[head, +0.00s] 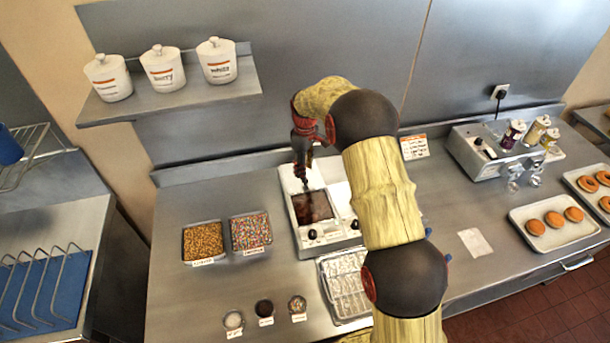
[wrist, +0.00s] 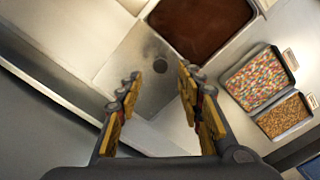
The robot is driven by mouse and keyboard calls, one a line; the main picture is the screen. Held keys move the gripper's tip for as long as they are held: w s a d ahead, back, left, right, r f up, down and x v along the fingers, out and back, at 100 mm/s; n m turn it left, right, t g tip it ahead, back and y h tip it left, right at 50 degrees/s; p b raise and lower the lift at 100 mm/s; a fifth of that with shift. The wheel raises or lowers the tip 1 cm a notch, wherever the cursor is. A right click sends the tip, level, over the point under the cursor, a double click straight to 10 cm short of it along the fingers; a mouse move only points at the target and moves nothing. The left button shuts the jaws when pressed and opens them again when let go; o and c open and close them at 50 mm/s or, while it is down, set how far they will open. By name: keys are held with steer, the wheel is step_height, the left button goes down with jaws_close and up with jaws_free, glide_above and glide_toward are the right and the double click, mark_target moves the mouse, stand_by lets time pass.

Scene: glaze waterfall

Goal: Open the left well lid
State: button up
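The glaze station (head: 329,239) is a white box on the counter. Its left well (head: 312,208) shows dark brown glaze; the glaze also shows at the top of the wrist view (wrist: 200,25). My gripper (head: 305,186) points down at the rear of the left well. Contact with the knob cannot be told. My arm hides much of the right well.
Trays of brown crumbs (head: 203,242) and coloured sprinkles (head: 251,232) stand left of the station. A wire-racked tray (head: 345,284) is in front. Small cups (head: 265,309) stand at the front left. A shelf with white jars (head: 163,68) hangs behind. Doughnut trays (head: 553,222) are at right.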

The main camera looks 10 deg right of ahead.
step_height(320, 180, up, 7)
stand_by(0.3)
stand_by(0.5)
steer(key=s+r+m+t+b, duration=0.2)
steer(key=s+b, duration=0.3)
steer(key=s, duration=0.9)
steer(key=s+r+m+t+b, duration=0.1)
steer(key=s+m+b, duration=0.3)
steer(key=s, duration=1.1)
steer(key=s+r+m+t+b, duration=0.2)
steer(key=s+b, duration=0.3)
steer(key=s, duration=0.9)
steer(key=shift+s+a+r+m+t+b, duration=0.15)
steer(key=shift+s+r+m+t+b, duration=0.2)
steer(key=shift+r+m, duration=0.15)
